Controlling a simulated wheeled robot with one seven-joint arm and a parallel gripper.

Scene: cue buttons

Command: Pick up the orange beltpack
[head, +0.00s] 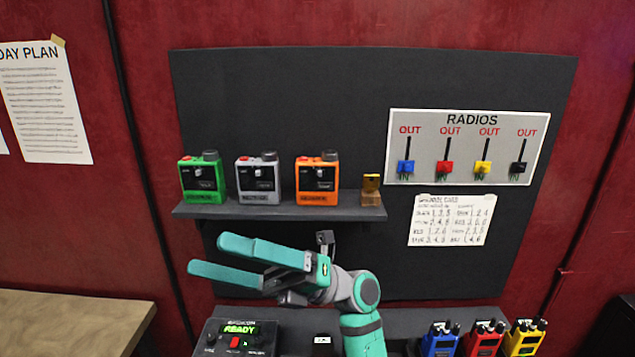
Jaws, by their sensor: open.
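My gripper (205,255) is open and empty. Its two teal fingers point left, below the shelf and to the lower left of the orange beltpack, apart from it. Nothing hides the orange beltpack.
A small brass-coloured object (370,190) stands at the shelf's right end. A RADIOS board (468,147) hangs to the right. Below are a console reading READY (240,333) and blue (440,340), red (484,339) and yellow (525,338) radios. A wooden surface (70,320) lies lower left.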

